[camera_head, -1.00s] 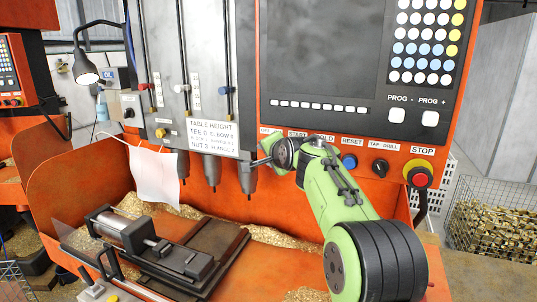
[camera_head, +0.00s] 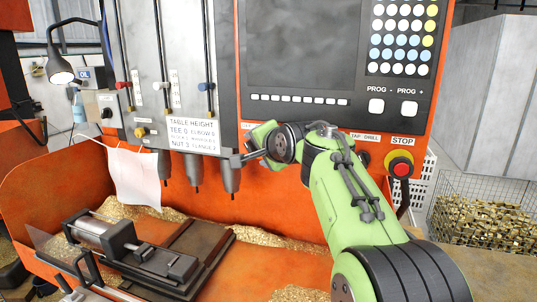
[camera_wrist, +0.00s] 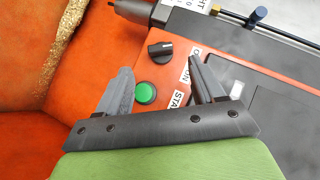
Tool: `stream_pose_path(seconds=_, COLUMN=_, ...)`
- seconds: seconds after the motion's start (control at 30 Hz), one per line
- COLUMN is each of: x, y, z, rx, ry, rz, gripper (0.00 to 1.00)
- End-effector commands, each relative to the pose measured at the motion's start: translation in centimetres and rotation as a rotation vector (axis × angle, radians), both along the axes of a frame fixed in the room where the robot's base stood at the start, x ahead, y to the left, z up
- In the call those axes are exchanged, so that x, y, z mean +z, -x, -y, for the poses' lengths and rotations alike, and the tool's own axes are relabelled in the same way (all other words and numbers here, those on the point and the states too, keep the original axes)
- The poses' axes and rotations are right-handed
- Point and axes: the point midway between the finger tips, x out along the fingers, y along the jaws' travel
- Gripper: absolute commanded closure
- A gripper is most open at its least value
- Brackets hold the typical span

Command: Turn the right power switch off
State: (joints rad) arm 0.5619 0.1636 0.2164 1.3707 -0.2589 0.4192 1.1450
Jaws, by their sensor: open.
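The black rotary power switch (camera_wrist: 160,50) is on the orange control panel in the wrist view, with its pointer ridge lying roughly across the picture. Printed letters beside it are partly hidden by a finger. My gripper (camera_wrist: 160,68) is open, its two grey fingers pointing towards the switch with the switch just beyond and between the tips. In the head view my gripper (camera_head: 238,159) is at the panel's lower left, and my wrist and forearm hide the switch.
A green start button (camera_wrist: 146,93) sits between the fingers, nearer my palm. In the head view, the red stop button (camera_head: 400,166) is right of my forearm. Drill spindles (camera_head: 197,175) hang at left near my gripper. A vise (camera_head: 125,240) stands lower left.

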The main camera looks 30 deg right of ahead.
Motion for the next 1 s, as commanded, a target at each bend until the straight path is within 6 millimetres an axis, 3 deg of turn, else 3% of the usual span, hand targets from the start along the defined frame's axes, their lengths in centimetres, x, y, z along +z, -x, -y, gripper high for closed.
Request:
stream_pose_path(seconds=0.1, x=0.9, y=3.2, z=-0.1, rx=-0.005, ry=0.003, rz=0.002, gripper=0.32)
stream_pose_path(seconds=0.3, x=2.4, y=6.6, z=-0.5, rx=-0.002, ry=0.001, rz=0.0, gripper=0.32)
stream_pose_path(seconds=0.87, x=2.6, y=7.2, z=-0.7, rx=0.003, ry=0.003, rz=-0.004, gripper=0.32)
stream_pose_path(seconds=0.93, x=1.7, y=7.9, z=-1.8, rx=0.024, ry=0.037, rz=-0.03, gripper=0.32)
stream_pose_path(seconds=1.0, x=-0.9, y=9.7, z=-4.1, rx=0.076, ry=0.123, rz=-0.099, gripper=0.32)
